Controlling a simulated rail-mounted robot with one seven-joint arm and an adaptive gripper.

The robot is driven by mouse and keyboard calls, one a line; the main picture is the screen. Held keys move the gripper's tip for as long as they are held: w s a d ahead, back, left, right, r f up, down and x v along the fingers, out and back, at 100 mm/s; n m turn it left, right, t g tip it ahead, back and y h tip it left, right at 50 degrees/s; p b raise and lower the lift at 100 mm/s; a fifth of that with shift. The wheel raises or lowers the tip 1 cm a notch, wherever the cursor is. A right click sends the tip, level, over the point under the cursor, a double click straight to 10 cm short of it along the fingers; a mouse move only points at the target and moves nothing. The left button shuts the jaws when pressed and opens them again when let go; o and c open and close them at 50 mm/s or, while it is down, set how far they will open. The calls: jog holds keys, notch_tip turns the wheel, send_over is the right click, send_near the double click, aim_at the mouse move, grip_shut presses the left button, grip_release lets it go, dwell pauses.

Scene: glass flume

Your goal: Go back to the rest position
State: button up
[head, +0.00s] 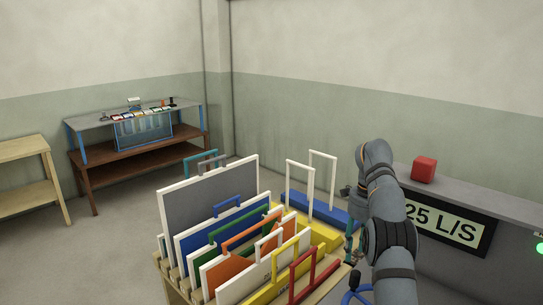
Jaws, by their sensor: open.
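My arm rises from the bottom right of the head view and bends over at the top. My gripper (352,254) hangs down on the arm's left side, partly hidden by the arm, beside the right end of the rack. It is small in the picture, and I see nothing held in it. The wooden rack (172,285) holds several upright framed panels, including a large grey one (212,190) and blue, green and orange ones with handles.
Yellow and blue blocks with white handles stand behind the rack, close to my gripper. At right, a grey ledge carries a red block (424,169) above a "25 L/S" display (447,222). A brown bench (140,165) and a pale table (25,150) stand far left. The floor between is clear.

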aim_at(356, 273)
notch_tip(356, 273, down, 11)
jog(key=shift+a+f, duration=0.1)
jog(key=shift+a, duration=0.05)
dwell(0.4)
